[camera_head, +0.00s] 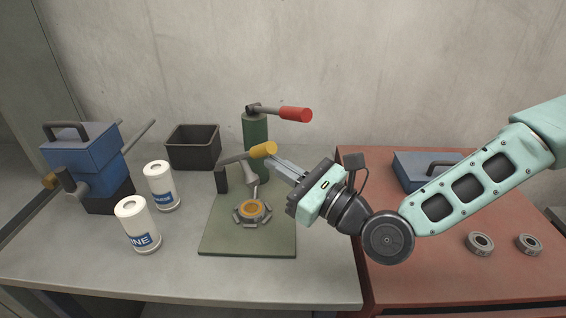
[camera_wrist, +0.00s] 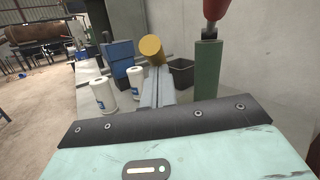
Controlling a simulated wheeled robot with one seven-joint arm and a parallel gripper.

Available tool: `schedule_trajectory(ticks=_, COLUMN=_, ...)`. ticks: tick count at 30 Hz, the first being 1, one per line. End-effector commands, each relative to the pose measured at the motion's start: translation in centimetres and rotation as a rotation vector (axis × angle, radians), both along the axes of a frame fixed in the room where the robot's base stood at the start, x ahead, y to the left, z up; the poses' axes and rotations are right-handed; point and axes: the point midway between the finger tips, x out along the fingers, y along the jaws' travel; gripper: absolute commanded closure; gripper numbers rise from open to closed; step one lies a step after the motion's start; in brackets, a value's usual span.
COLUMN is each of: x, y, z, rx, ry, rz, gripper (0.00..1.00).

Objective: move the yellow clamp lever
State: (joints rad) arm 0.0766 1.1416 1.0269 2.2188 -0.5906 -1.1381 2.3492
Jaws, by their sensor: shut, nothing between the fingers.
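The yellow clamp lever (camera_head: 262,150) is a short yellow grip on a grey arm. It belongs to a clamp on a green plate (camera_head: 240,243) on the grey table, above a hub-like part (camera_head: 251,211) with an orange centre. In the wrist view the yellow grip (camera_wrist: 152,49) appears just past the fingertips. My gripper (camera_head: 274,163) is shut and empty, its fingers pointing left at the grip. The fingertips (camera_wrist: 158,70) look very close to the grip; I cannot tell whether they touch it. The rest of the clamp is hidden in the wrist view.
A green cylinder (camera_head: 255,133) with a red-handled lever (camera_head: 295,114) stands behind the clamp. A dark bin (camera_head: 193,148), two white canisters (camera_head: 138,226) and a blue machine (camera_head: 82,160) are to the left. A red table (camera_head: 440,270) with a blue toolbox (camera_head: 420,172) and bearings is at right.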

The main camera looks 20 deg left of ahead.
Motion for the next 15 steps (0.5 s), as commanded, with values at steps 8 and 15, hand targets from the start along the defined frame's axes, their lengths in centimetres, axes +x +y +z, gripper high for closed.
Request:
schedule_trajectory(ticks=8, x=0.6, y=1.1, z=3.3, rx=-0.102, ry=0.056, rz=-0.001, gripper=1.0)
schedule_trajectory(ticks=15, x=0.9, y=1.6, z=3.8, rx=-0.157, ry=0.086, rz=0.001, gripper=1.0)
